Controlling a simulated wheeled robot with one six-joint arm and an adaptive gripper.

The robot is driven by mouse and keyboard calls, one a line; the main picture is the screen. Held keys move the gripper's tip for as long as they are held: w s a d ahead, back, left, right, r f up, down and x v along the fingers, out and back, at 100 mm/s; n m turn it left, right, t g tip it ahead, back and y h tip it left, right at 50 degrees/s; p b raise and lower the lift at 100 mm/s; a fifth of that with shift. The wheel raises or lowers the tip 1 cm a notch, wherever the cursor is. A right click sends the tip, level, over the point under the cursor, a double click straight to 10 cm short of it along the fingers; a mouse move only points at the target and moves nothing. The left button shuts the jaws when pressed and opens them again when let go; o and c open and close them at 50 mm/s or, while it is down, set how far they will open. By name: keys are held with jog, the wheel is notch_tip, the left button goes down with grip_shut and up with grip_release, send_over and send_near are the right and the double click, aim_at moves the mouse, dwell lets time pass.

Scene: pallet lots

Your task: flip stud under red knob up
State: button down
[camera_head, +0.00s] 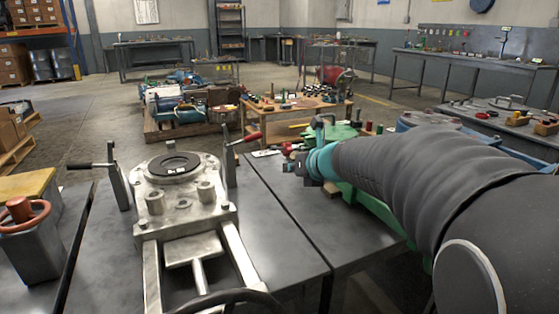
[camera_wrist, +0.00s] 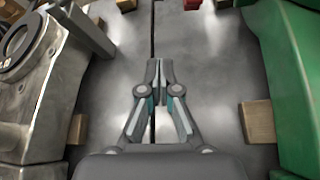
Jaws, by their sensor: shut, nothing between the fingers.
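My gripper (camera_head: 290,168) is shut and empty, in the middle of the head view over the grey bench. In the wrist view its fingertips (camera_wrist: 160,70) are close together above the bare bench top, between a metal casting at left and a green machine at right. Several red parts could be the red knob. A red-gripped lever (camera_head: 246,138) stands at the casting's right, and a red handwheel with a round hub (camera_head: 18,209) is at far left. Small red parts (camera_wrist: 193,4) show at the wrist view's top edge. I cannot make out a stud under any of them.
The metal casting (camera_head: 177,203) with upright clamps stands left of my gripper. The green machine (camera_wrist: 297,80) stands close at right, with a wooden block (camera_wrist: 257,122) beside it. The bench top (camera_head: 268,225) between is mostly clear. A wooden table (camera_head: 290,108) with small parts stands behind.

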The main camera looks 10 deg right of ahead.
aim_at(275, 183)
jog(key=b+x, duration=0.1)
jog(key=x, duration=0.3)
jog(key=b+x, duration=0.1)
jog(key=x, duration=0.4)
jog(key=shift+s+d+f, duration=0.1)
jog(key=shift+s+f, duration=0.05)
jog(key=shift+f, duration=0.05)
jog(key=r, duration=0.1)
jog(key=w+r+p, duration=0.1)
jog(key=r, duration=0.1)
jog(key=shift+w+d, duration=0.1)
jog(key=shift+d, duration=0.1)
jog(key=shift+w+d+r, duration=0.1)
jog(key=shift+d+r, duration=0.05)
jog(key=shift+r, duration=0.25)
jog(key=shift+r+p, duration=0.1)
jog(key=shift+p, duration=0.25)
